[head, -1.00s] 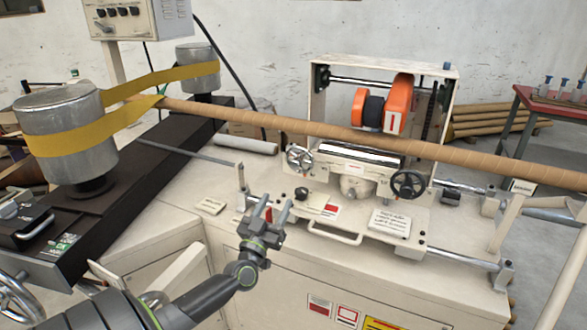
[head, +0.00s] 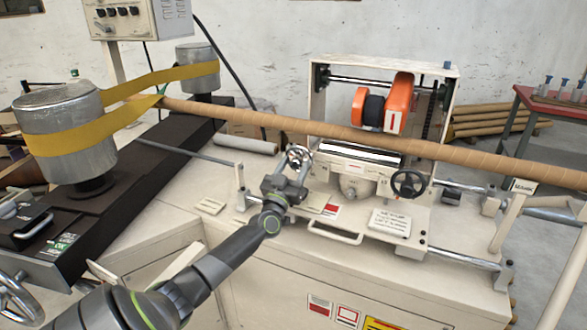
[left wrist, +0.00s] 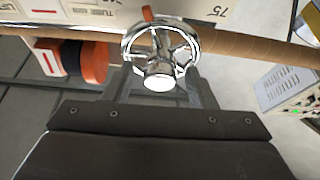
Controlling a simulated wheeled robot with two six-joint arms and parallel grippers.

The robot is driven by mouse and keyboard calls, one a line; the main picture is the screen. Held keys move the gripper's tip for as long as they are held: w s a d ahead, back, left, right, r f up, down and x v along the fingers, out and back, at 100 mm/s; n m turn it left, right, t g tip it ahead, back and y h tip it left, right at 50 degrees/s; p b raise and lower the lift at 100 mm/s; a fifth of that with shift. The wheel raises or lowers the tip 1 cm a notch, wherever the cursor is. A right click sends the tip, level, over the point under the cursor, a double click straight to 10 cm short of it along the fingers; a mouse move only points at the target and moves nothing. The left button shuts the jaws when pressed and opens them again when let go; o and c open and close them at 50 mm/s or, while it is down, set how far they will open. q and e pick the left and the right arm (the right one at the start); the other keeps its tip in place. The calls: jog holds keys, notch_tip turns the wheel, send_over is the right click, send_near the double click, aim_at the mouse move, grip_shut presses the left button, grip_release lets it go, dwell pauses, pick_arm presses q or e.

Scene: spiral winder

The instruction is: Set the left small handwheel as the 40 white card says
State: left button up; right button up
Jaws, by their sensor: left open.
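The left small handwheel (head: 299,155) is a chrome spoked wheel on the front left of the cream carriage, partly hidden behind my gripper. In the left wrist view the handwheel (left wrist: 180,31) shows its rim, spokes and round hub, with an orange mark above the rim. My left gripper (head: 288,180) is open just in front of the wheel. In the wrist view its two fingers (left wrist: 160,85) stand either side of the hub, with nothing gripped. A white card (head: 390,222) lies on the bench at right; its text is too small to read. My right gripper is out of view.
A black handwheel (head: 408,184) sits on the carriage's right. A long brown tube (head: 270,121) crosses behind and above the left wheel. A small card (head: 211,206) and a front handle (head: 334,234) are near my arm.

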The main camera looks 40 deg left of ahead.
pick_arm(q)
jog(key=c, duration=1)
jog(key=shift+o, duration=0.2)
jog(key=shift+r+n+y+p, duration=0.15)
jog(key=shift+n+y+p, duration=0.2)
jog(key=shift+p, duration=0.3)
jog(key=n+g+y+p, duration=0.1)
jog(key=n+p, duration=0.2)
jog(key=n+g+y+p, duration=0.1)
jog(key=n+y+p, duration=0.1)
jog(key=n+p, duration=0.2)
jog(key=shift+d+r, duration=0.1)
jog(key=shift+d, duration=0.05)
jog(key=shift+f+n+g+y+p, duration=0.1)
jog(key=shift+n+g+y+p, duration=0.25)
jog(key=shift+n+p, duration=0.5)
jog(key=shift+f+n+g+y+p, duration=0.1)
jog(key=shift+n+g+p, duration=0.4)
jog(key=shift+n, duration=0.5)
jog(key=o, duration=1)
jog(key=shift+c, duration=0.2)
